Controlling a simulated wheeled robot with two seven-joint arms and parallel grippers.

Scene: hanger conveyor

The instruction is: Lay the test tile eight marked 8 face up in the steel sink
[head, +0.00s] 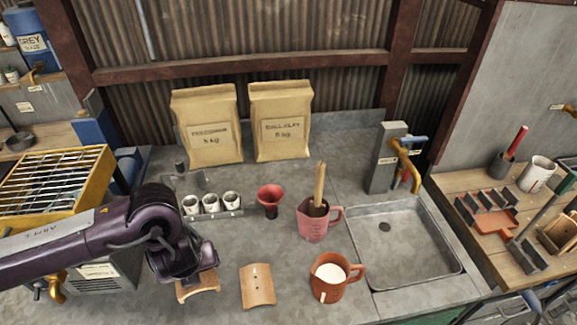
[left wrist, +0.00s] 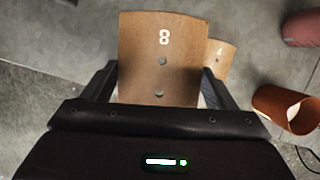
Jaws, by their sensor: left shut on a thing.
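The steel sink (head: 405,252) is a shallow, empty rectangular basin with a drain, right of centre. My right gripper is not in view.
A second tan tile (head: 257,287) lies on the counter (head: 225,255) right of the gripper. A red mug of white liquid (head: 331,278), a pink jug (head: 314,222) with a wooden handle, and a red funnel (head: 270,198) stand between the gripper and the sink.

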